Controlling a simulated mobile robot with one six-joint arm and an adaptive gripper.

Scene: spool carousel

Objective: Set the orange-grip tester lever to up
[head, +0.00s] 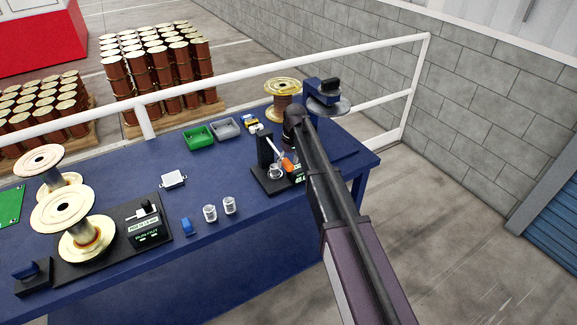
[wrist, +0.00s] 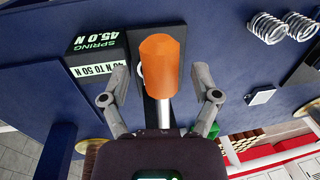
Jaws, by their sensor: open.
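The spring tester (head: 265,150) stands on the blue bench as a black post on a black base. Its lever's orange grip (head: 288,164) shows low beside the post, at the end of a pale rod that slopes down to the right. In the wrist view the orange grip (wrist: 161,52) is in the middle, with its metal rod below it. My gripper (wrist: 161,82) is open, with one finger on each side of the lever and gaps showing on both sides. The tester's label (wrist: 98,57) reads "SPRING 45.0 N" and "40 N TO 50 N". My arm hides part of the tester in the head view.
Green (head: 198,138) and grey (head: 226,128) trays lie behind the tester. Two loose springs (head: 210,213) stand at its front left. A blue clamp-like fixture (head: 318,88) and a gold spool (head: 283,87) stand behind. A white rail (head: 330,60) runs along the back.

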